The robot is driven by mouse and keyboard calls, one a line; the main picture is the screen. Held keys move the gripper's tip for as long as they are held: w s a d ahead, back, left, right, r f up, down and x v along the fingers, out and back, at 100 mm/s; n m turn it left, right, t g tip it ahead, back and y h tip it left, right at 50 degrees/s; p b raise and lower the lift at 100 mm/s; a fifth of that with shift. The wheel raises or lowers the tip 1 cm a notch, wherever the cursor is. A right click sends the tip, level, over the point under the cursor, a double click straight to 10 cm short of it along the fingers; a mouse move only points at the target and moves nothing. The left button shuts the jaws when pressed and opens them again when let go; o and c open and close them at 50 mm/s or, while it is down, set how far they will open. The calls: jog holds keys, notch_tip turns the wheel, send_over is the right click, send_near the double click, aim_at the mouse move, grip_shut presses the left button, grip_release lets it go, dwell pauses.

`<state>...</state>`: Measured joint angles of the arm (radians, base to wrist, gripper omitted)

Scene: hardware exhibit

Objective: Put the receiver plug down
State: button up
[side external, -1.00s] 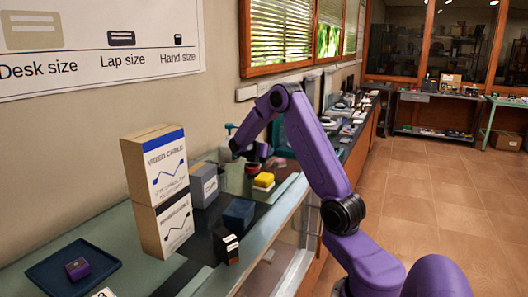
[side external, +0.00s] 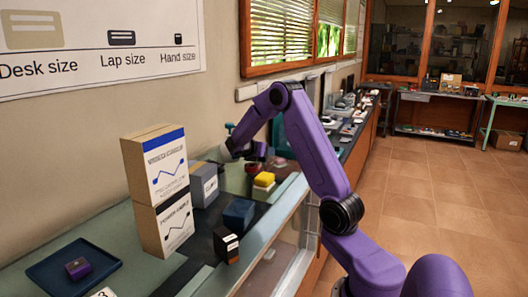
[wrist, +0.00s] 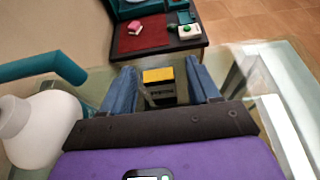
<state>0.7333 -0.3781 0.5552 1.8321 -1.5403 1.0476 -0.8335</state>
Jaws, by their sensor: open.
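A small black block with a yellow top and lettering on its front (wrist: 158,88) stands between the two blue fingers of my gripper (wrist: 162,72) in the wrist view. I cannot tell for sure that it is the receiver plug. The fingers are spread, with a gap visible on either side of the block. In the side external view my gripper (side external: 250,155) is low over the far part of the counter, small and partly hidden by its own wrist.
A white bottle with a teal nozzle (wrist: 38,128) stands close at left in the wrist view. Stacked cable boxes (side external: 160,190), a blue box (side external: 238,215) and a navy tray (side external: 70,268) stand nearer the camera.

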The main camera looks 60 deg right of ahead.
jog(key=v, duration=1)
jog(key=shift+a, duration=0.15)
